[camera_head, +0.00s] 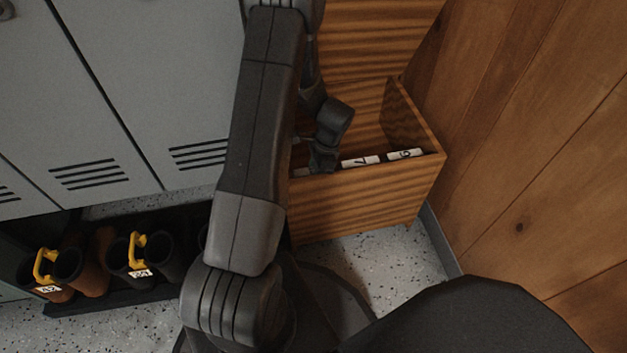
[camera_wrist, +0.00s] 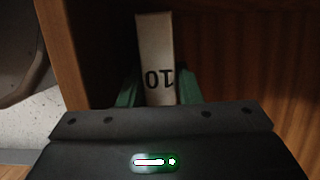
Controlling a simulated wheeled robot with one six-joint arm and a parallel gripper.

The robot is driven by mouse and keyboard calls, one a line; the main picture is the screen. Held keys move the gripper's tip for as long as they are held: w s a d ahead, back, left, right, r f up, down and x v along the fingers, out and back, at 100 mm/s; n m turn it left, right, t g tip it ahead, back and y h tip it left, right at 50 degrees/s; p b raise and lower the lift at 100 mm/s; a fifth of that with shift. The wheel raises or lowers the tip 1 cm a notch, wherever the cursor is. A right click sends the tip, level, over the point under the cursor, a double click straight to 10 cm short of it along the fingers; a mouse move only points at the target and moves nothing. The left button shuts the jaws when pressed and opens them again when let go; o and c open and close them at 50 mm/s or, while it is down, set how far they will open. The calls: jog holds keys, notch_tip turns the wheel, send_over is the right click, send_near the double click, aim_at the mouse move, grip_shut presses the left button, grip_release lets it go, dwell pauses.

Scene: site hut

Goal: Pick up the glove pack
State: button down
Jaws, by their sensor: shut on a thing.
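A narrow pale glove pack (camera_wrist: 155,38) stands between the green-tipped fingers of my gripper (camera_wrist: 158,88) in the wrist view. Its face carries a "10" that reads upside down. The fingers are shut on it from both sides. In the head view my gripper (camera_head: 323,158) is at the open top of a wooden bin (camera_head: 370,203), near its front edge. The held pack cannot be told clearly there, as my arm and gripper cover that part of the bin.
Two more white-topped packs with black marks, a middle one (camera_head: 360,161) and a right one (camera_head: 404,154), sit in the bin right of my gripper. A wooden wall (camera_head: 540,150) stands to the right. Grey lockers (camera_head: 110,100) and boots on a rack (camera_head: 95,268) are left.

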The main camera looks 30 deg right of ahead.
jog(key=shift+r, duration=0.1)
notch_tip(320, 180, up, 28)
jog(key=p, duration=0.9)
notch_tip(320, 180, up, 24)
jog(key=p, duration=2.4)
